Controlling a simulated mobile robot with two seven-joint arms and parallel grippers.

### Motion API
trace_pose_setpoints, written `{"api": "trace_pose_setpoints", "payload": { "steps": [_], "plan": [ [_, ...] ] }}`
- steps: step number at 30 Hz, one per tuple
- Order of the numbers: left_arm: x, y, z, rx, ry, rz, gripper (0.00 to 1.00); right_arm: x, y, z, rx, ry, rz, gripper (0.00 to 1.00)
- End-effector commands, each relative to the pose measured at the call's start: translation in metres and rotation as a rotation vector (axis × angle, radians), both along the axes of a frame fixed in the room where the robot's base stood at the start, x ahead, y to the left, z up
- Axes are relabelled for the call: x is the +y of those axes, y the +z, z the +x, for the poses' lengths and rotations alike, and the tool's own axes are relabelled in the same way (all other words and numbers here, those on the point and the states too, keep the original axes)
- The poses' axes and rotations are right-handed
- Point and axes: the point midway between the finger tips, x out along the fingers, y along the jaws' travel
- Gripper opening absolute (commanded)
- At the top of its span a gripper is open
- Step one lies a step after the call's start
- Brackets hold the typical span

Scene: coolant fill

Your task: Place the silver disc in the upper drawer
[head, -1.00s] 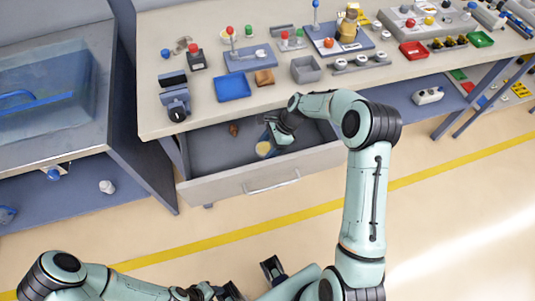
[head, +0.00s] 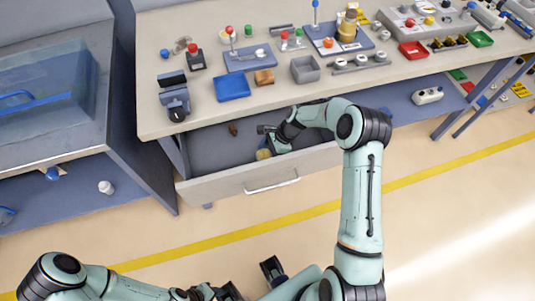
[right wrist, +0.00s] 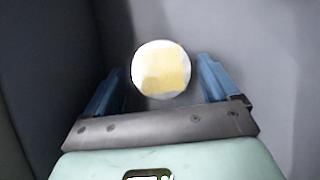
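The silver disc (right wrist: 161,70) is round and pale with a yellowish patch. It shows between the two blue fingers of my right gripper (right wrist: 160,85), with a gap on each side. In the head view the disc (head: 263,154) lies inside the pulled-out drawer (head: 225,184) under the bench, near the front panel and partly hidden by the gripper. My right gripper (head: 268,137) is open and reaches down into the drawer. My left gripper (head: 250,281) is low at the bottom edge, only partly visible, and its opening is unclear.
A small brown object (head: 233,130) lies at the back of the drawer. The workbench top (head: 215,118) above holds a blue tray (head: 233,88), a grey bin (head: 305,70) and many fixtures. The drawer handle (head: 272,185) faces the open floor, which has a yellow line.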

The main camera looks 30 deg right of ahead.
Motion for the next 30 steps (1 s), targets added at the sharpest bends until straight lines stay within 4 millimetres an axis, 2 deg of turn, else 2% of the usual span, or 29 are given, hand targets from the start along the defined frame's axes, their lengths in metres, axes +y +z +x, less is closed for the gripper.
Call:
{"api": "trace_pose_setpoints", "payload": {
  "steps": [6, 10, 22, 27, 30],
  "plan": [
    [0.000, 0.000, 0.000, 0.000, 0.000, 0.000, 0.43, 0.000, 0.001, 0.000, 0.000, 0.000, 0.000, 0.88],
    [0.000, 0.002, 0.001, -0.001, 0.000, 0.000, 0.43, -0.004, 0.009, 0.000, -0.001, -0.001, -0.001, 0.88],
    [0.000, 0.006, 0.002, -0.002, 0.000, 0.000, 0.43, -0.043, 0.079, -0.009, -0.003, -0.001, -0.003, 0.88],
    [0.000, 0.007, 0.003, -0.003, 0.000, 0.000, 0.43, -0.054, 0.099, -0.012, -0.001, 0.000, -0.001, 0.88],
    [0.000, 0.008, 0.003, -0.003, 0.000, 0.000, 0.43, -0.057, 0.105, -0.013, -0.001, 0.000, 0.000, 0.88]
  ]
}}
